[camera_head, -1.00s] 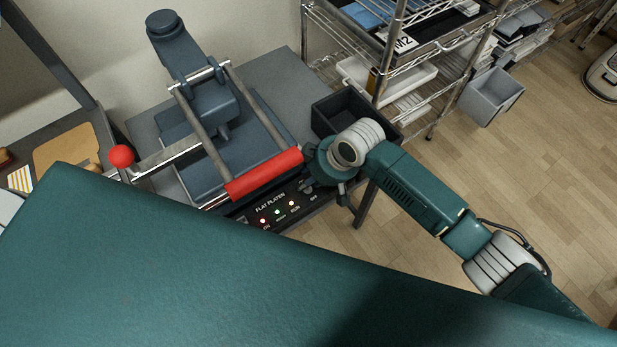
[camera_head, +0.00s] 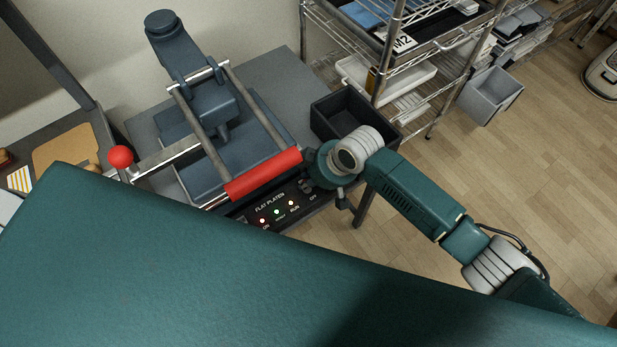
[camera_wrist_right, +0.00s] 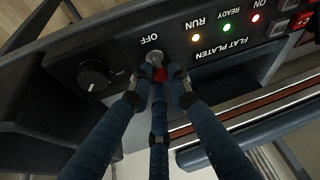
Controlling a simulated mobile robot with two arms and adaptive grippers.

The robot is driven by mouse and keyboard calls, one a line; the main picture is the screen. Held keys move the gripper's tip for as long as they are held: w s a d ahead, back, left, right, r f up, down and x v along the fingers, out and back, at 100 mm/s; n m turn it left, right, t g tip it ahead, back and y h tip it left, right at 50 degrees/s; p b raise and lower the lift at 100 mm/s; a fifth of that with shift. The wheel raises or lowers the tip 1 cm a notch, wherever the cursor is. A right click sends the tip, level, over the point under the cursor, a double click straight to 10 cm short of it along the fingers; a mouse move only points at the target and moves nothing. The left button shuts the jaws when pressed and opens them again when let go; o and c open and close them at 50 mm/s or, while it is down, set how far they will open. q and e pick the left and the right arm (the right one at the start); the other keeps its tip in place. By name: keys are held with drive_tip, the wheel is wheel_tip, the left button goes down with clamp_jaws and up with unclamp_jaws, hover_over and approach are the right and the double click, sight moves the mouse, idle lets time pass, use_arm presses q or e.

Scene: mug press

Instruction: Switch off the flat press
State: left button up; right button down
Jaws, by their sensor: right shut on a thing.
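The flat press (camera_head: 258,135) is a blue-grey machine with a red bar handle (camera_head: 262,175) across its front. Its black control panel (camera_wrist_right: 120,52) bears the labels FLAT PLATEN, ON, READY, RUN and OFF. The red, green and orange lamps are lit. In the right wrist view, a small metal toggle switch (camera_wrist_right: 154,59) stands beside the OFF label. My right gripper (camera_wrist_right: 158,76) is shut on this switch, its blue fingers around it. In the head view my right gripper (camera_head: 307,173) is at the panel's right end, its fingertips mostly hidden. My left gripper is out of view.
A black knob (camera_wrist_right: 93,74) sits on the panel close to the switch. A black bin (camera_head: 345,108) stands right behind my right wrist. A wire shelf (camera_head: 400,70) is at the back right. A red ball (camera_head: 120,156) tops a lever at left.

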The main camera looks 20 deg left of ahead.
drive_tip(key=shift+s+d+t+y, duration=0.25)
drive_tip(key=shift+s+t+y, duration=0.2)
drive_tip(key=shift+y, duration=0.25)
drive_tip(key=shift+s+d+f+t+y+b, duration=0.1)
drive_tip(key=shift+d+f+t+y+b, duration=0.1)
drive_tip(key=shift+t+y+b, duration=0.3)
drive_tip(key=b, duration=0.1)
drive_tip(key=t+y+b, duration=0.1)
drive_tip(key=y+b, duration=0.1)
drive_tip(key=shift+s+d+f+t, duration=0.25)
drive_tip(key=shift+s+d, duration=0.05)
drive_tip(key=shift+d, duration=0.1)
drive_tip(key=shift+s+d+r+n+y+b, duration=0.1)
drive_tip(key=shift+n+y+b, duration=0.2)
drive_tip(key=shift+y+b, duration=0.4)
drive_tip(key=shift+r+t, duration=0.1)
drive_tip(key=shift+t, duration=0.2)
